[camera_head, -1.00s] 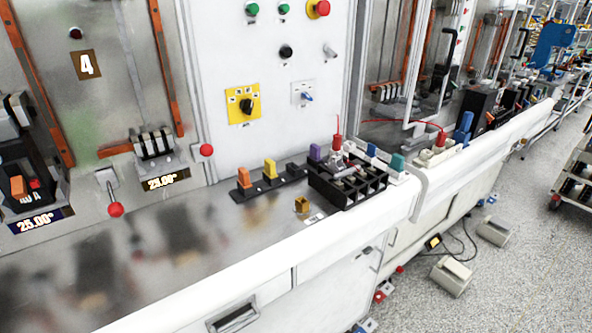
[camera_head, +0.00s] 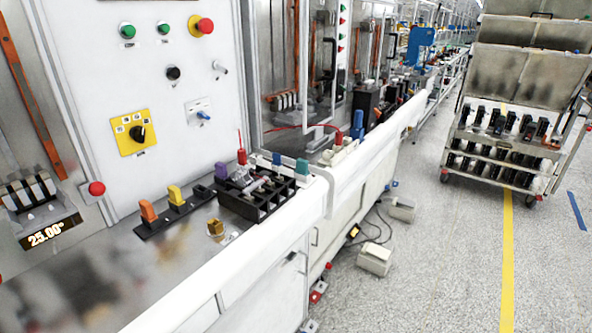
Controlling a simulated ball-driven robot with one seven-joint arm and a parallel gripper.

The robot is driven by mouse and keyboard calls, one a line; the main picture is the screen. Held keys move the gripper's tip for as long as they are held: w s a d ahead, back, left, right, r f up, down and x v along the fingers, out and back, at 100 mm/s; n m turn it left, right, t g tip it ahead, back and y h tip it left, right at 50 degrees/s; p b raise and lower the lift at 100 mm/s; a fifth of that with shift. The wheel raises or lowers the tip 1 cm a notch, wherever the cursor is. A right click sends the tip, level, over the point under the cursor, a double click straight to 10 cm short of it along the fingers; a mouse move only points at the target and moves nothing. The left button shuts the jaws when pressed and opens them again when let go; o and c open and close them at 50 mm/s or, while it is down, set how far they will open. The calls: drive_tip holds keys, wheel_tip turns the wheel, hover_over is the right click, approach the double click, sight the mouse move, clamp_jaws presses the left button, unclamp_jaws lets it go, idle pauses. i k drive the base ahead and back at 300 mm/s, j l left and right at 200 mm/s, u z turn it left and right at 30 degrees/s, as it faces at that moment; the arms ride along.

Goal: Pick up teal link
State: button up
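The teal link (camera_head: 302,167) stands upright at the right end of the bench, just behind the right edge of a black compartment tray (camera_head: 258,208). A blue link (camera_head: 276,160) stands to its left, and a purple link (camera_head: 221,171) stands farther left at the tray's back corner. A red piece (camera_head: 241,157) with a thin rod stands between purple and blue. Grey metal parts lie on the tray. My gripper is not in view.
Orange (camera_head: 148,210) and yellow (camera_head: 175,195) links stand in a black rack left of the tray. A small brass block (camera_head: 215,228) sits in front. The bench's white front edge (camera_head: 230,268) borders open floor. A shelved cart (camera_head: 510,130) stands at right.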

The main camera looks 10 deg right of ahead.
sight(302, 165)
drive_tip(key=i+l+u, duration=0.1)
drive_tip(key=u, duration=0.45)
drive_tip(key=i+l+u, duration=0.2)
drive_tip(key=l+u, duration=0.15)
drive_tip(key=l, duration=0.25)
drive_tip(key=i+l+u, duration=0.2)
drive_tip(key=l+u, duration=0.15)
drive_tip(key=l, duration=0.3)
